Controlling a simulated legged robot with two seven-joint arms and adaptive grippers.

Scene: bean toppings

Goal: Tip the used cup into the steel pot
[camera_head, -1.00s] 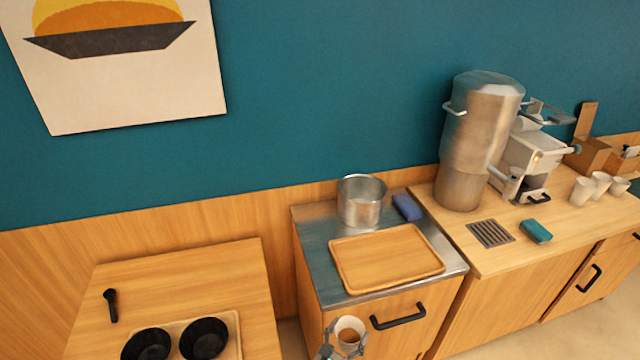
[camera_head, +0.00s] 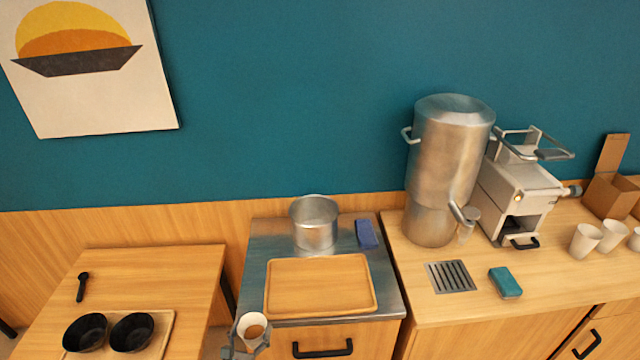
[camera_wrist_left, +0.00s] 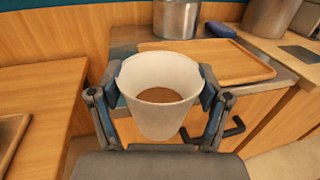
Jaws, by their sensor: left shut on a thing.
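The used cup (camera_head: 252,326) is white with brown liquid in the bottom. My left gripper (camera_head: 250,343) is shut around it and holds it upright in front of the steel counter's left front corner. The left wrist view shows the cup (camera_wrist_left: 160,100) between both fingers of the gripper (camera_wrist_left: 158,112). The steel pot (camera_head: 315,228) stands upright at the back of the steel counter, behind and right of the cup and apart from it. Its lower part also shows at the top of the left wrist view (camera_wrist_left: 177,20). My right gripper is not in view.
A wooden tray (camera_head: 320,287) lies on the steel counter (camera_head: 262,240) between cup and pot. A blue sponge (camera_head: 367,234) lies right of the pot. A tall steel urn (camera_head: 450,150) stands further right. Black bowls (camera_head: 131,333) sit on the left table (camera_head: 150,275).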

